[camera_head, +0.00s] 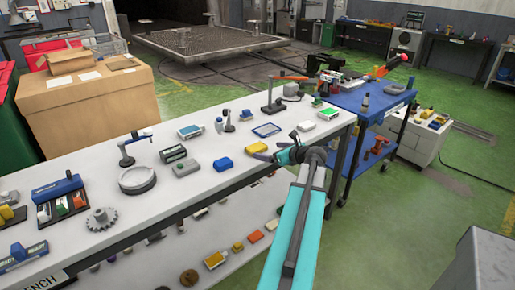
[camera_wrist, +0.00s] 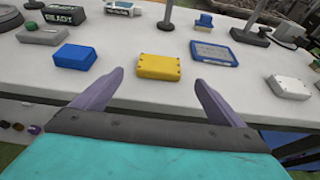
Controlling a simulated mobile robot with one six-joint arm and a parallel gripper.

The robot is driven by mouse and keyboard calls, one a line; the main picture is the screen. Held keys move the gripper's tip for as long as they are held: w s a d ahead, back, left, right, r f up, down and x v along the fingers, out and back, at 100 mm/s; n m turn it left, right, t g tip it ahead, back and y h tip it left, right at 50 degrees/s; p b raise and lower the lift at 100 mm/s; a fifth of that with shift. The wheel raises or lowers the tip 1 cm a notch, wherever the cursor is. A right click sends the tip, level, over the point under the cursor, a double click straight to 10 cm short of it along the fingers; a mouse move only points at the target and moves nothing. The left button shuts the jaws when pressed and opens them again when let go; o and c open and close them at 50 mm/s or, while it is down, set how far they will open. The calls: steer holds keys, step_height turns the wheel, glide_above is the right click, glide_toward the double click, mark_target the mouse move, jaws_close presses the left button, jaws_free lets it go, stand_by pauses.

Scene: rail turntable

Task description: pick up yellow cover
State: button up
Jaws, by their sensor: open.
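The yellow cover (camera_wrist: 158,66) is a small flat yellow block lying on the white bench top. In the wrist view it sits in the upper middle, ahead of my gripper (camera_wrist: 158,88) and between the lines of its two purple fingers. The fingers are spread apart with nothing between them. In the head view the yellow cover (camera_head: 257,148) lies just left of my gripper (camera_head: 268,156), near the bench's front edge. I cannot tell the exact gap between fingertips and cover.
A blue block (camera_wrist: 75,56) lies left of the cover, and a blue-framed tray (camera_wrist: 214,53) lies to its right. A white block (camera_wrist: 288,87) is further right. A blue cart (camera_head: 372,100) stands beyond the bench's right end. Small parts lie on the lower shelf.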

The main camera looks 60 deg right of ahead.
mark_target(258, 147)
steer(key=shift+x, duration=1.35)
steer(key=shift+r+p+x, duration=0.15)
steer(key=shift+p+x, duration=0.3)
steer(key=shift+x, duration=0.55)
steer(key=shift+r+p+x, duration=0.1)
steer(key=shift+p+x, duration=0.3)
steer(key=shift+x, duration=0.6)
steer(key=shift+w+d+f, duration=0.2)
steer(key=shift+w+f, duration=0.1)
steer(key=shift+w, duration=0.3)
steer(key=c, duration=1.4)
steer(key=shift+o, duration=0.2)
steer(key=shift+r, duration=0.1)
